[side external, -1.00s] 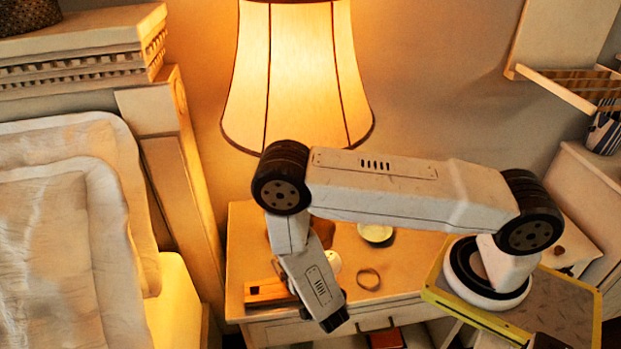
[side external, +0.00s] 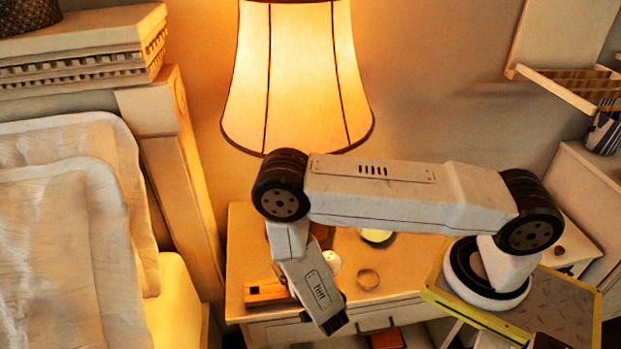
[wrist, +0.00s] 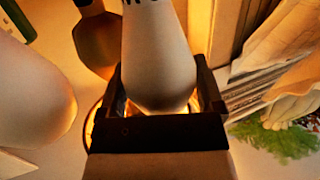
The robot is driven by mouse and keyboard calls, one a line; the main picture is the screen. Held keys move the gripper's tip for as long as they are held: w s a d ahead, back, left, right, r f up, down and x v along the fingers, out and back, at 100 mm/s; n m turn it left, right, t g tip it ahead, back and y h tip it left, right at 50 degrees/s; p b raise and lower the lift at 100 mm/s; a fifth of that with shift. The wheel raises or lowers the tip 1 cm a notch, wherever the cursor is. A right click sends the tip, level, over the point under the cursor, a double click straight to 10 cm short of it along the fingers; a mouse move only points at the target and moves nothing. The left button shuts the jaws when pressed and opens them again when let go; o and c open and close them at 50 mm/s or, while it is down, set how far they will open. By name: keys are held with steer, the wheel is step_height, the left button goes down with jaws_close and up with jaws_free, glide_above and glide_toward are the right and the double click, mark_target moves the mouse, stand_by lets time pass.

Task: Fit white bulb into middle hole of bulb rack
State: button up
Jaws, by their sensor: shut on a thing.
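In the wrist view a pale, rounded thing that looks like the white bulb (wrist: 157,62) sits between the dark fingers of my gripper (wrist: 160,95), which is shut on it. Its wide rounded end is near the palm; its upper end is cut off by the frame. In the side view my wrist link hides the bulb and the fingertips. A low orange-wood block (side external: 262,293), perhaps the bulb rack, lies on the nightstand just left of my wrist. Its holes cannot be made out, nor whether the bulb touches it.
The nightstand top (side external: 400,270) holds a white rounded thing (side external: 331,262) right of my wrist, a ring (side external: 368,279) and a small pale dish (side external: 376,236). A lit lamp (side external: 300,80) stands behind. An amber-brown thing (wrist: 96,42) is beside the bulb in the wrist view.

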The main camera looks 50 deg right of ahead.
steer(key=shift+f, duration=0.7)
stand_by(1.0)
steer(key=o, duration=1.1)
steer(key=shift+s, duration=0.1)
steer(key=shift+v, duration=3.8)
